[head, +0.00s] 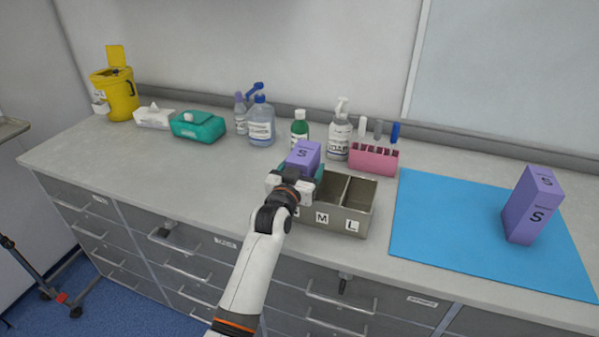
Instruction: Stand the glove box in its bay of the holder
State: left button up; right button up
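A purple glove box (304,154) marked S is at the left end of the grey holder (347,221), over or in its left bay. My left gripper (300,173) is at this box from the near side, with its fingers on either side of it, and looks shut on it. The gripper and wrist hide the box's lower part and most of the left bay, so I cannot tell how deep the box sits. The bays marked M and L look empty. A second purple box marked S (530,207) stands on the blue mat (440,225). My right gripper is out of view.
Behind the holder stand a pink rack (373,160) with tubes, a white pump bottle (339,137), a green bottle (299,128) and a clear bottle (261,125). A teal wipes pack (197,128) and a yellow bin (117,95) are further left. The counter left of the holder is clear.

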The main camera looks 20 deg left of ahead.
pick_arm(q)
jog(key=s+r+b, duration=0.1)
jog(key=s, duration=1.1)
jog(key=shift+a, duration=0.2)
